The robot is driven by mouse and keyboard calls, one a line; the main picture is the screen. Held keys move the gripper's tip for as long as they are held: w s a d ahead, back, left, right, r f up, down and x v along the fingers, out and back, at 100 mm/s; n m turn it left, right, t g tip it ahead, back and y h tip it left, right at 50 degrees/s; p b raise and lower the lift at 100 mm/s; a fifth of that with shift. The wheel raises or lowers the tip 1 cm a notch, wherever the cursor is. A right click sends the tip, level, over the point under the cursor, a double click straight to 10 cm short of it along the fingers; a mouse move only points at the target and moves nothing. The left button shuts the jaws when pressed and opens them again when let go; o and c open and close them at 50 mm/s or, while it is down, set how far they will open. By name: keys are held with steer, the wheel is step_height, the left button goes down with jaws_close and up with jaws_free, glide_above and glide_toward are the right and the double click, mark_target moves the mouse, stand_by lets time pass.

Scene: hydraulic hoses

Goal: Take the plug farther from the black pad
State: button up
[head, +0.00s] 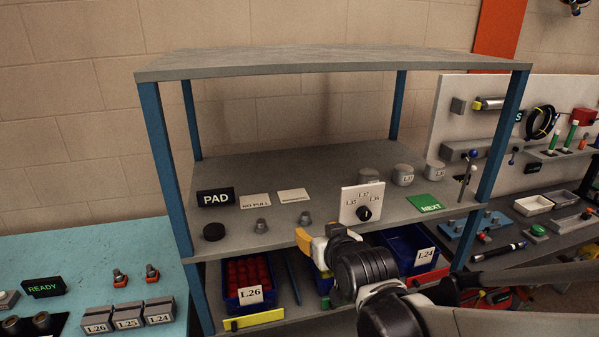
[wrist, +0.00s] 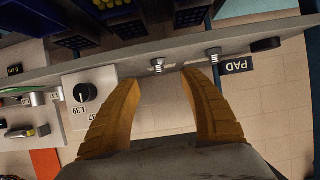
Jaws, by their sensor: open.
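The black pad (head: 214,231) is a round dark disc at the left front of the shelf, by the PAD sign (head: 216,198). In the wrist view the pad (wrist: 265,44) is at upper right. Two small grey metal plugs stand to its right: the nearer plug (head: 262,226) and the farther plug (head: 304,217). In the wrist view, the farther plug (wrist: 158,65) appears between and just beyond my fingertips, apart from both. The nearer plug (wrist: 215,55) lies outside the right finger. My gripper (wrist: 159,80) is open and empty; its yellow fingers (head: 312,243) show at the shelf's front edge.
A white dial panel (head: 362,203) stands close right of the farther plug. Behind are flat label plates (head: 293,195). A green NEXT plate (head: 425,203) and grey round blocks (head: 403,175) are farther right. Bins (head: 248,280) fill the lower shelf.

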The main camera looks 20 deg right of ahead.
mark_target(307, 216)
steer(key=shift+t, duration=0.3)
steer(key=w, duration=0.4)
steer(key=w+b, duration=0.1)
steer(key=w, duration=0.1)
steer(key=shift+d+f, duration=0.15)
steer(key=shift+f, duration=0.15)
steer(key=b+x, duration=0.1)
steer(key=x, duration=0.4)
steer(key=shift+w+f, duration=0.25)
steer(key=shift+f, duration=0.05)
steer(key=shift+c, duration=0.6)
steer(key=shift+s, duration=0.1)
jaws_close()
